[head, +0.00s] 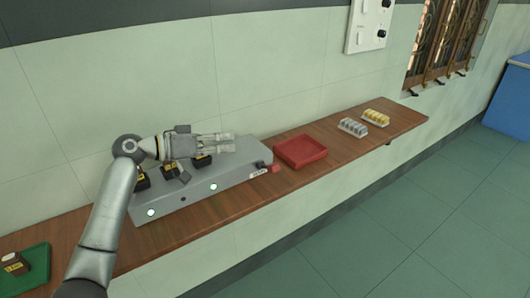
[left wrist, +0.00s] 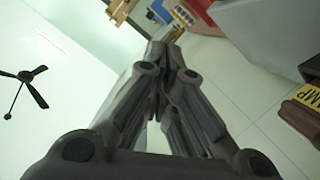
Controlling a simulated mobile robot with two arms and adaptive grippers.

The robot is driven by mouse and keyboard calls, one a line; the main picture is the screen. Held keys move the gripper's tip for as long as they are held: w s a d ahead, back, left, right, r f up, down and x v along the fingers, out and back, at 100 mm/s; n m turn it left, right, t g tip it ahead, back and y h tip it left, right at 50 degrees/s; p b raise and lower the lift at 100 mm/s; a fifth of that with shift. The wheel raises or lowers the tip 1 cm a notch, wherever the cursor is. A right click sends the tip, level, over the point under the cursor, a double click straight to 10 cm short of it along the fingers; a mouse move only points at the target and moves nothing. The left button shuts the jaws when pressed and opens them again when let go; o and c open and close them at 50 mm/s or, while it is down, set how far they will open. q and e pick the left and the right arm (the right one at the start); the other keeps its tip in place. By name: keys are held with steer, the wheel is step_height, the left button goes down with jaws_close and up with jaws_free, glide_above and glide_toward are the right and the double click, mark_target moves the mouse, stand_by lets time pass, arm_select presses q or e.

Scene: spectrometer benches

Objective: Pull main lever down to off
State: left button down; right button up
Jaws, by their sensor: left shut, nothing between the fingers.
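A long grey instrument box (head: 232,184) lies on the wooden wall bench. A small red part (head: 275,169), possibly the main lever, sticks out at its front right end beside a white label; its position up or down is too small to tell. My left gripper (head: 232,143) is above the box's back edge, fingers pointing right, shut and empty, apart from the red part. In the left wrist view the shut fingers (left wrist: 167,50) point away with nothing between them, and the grey box (left wrist: 268,38) is at upper right. My right gripper is not in view.
Black blocks with yellow labels (head: 170,169) sit on the box. A red tray (head: 300,152) is just right of it; grey and yellow sample racks (head: 353,127) stand farther right. A green tray (head: 35,262) is at left. A white panel with black knobs (head: 369,25) is on the wall.

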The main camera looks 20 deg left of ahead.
arm_select(q)
steer(key=p, duration=0.3)
glide_above(268, 167)
steer(key=w+a, duration=0.2)
steer(key=a, duration=0.1)
steer(key=f, duration=0.3)
steer(key=s+d+f+p, duration=0.1)
steer(key=f, duration=0.1)
steer(key=shift+s+d+f+p, duration=0.15)
steer(key=shift+d+f+p, duration=0.1)
steer(key=shift+f+p, duration=0.1)
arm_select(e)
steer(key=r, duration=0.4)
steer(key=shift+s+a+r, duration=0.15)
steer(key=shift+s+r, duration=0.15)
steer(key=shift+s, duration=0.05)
arm_select(q)
steer(key=shift+s+d+f+m+b, duration=0.2)
steer(key=shift+m+b, duration=0.1)
steer(key=shift+b, duration=0.3)
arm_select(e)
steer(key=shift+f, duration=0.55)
